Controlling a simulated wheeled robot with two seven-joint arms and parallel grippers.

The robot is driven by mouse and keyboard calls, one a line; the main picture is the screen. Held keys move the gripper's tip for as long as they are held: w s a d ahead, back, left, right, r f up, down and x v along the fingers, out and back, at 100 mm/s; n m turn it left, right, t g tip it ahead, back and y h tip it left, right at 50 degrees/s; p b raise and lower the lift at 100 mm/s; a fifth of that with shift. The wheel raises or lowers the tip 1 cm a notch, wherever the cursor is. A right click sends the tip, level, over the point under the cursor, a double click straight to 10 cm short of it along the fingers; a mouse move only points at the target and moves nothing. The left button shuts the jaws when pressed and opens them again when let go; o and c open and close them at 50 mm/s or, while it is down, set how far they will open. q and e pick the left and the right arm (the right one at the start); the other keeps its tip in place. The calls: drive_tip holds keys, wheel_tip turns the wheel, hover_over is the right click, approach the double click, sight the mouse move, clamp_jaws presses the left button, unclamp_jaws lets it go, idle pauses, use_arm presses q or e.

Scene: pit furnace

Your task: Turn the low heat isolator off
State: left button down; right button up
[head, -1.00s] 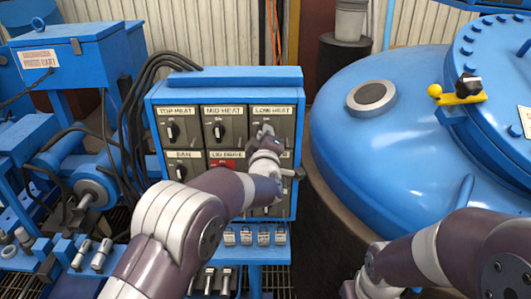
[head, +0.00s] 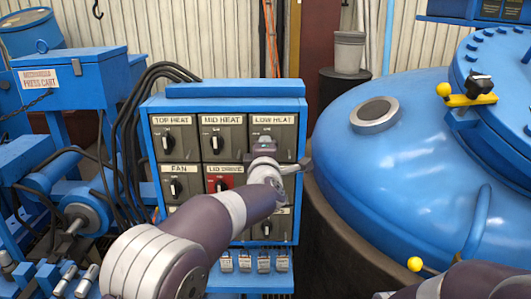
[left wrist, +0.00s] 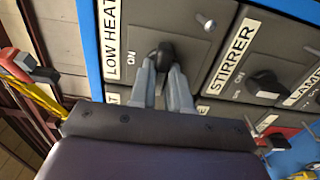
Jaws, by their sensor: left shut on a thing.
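The low heat isolator is a dark grey square unit at the top right of the blue panel, under its LOW HEAT label (head: 273,120). Its black knob (left wrist: 165,50) shows in the left wrist view between my finger ends. My left gripper (head: 264,143) reaches it from below, and its fingers (left wrist: 164,72) are shut on the knob. An ON mark (left wrist: 128,77) is beside the knob. My gripper hides most of the knob in the head view. My right gripper is out of view; only part of that arm shows at the lower right.
Neighbouring isolators are MID HEAT (head: 222,136), TOP HEAT (head: 172,138), FAN (head: 181,184), LID DRIVE (head: 220,182) and STIRRER (left wrist: 265,86). Padlocks (head: 245,262) hang below the panel. The blue furnace vessel (head: 400,165) stands close on the right; black cables run down the left.

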use_arm(q)
drive_tip(key=shift+f, duration=0.1)
idle(0.3)
drive_tip(key=c, duration=1.2)
unclamp_jaws()
drive_tip(key=shift+o, duration=0.6)
drive_tip(key=shift+a, duration=0.1)
drive_tip(key=shift+s, duration=0.1)
drive_tip(key=s+b, duration=0.2)
drive_tip(key=s, duration=1)
drive_tip(key=shift+s, duration=0.3)
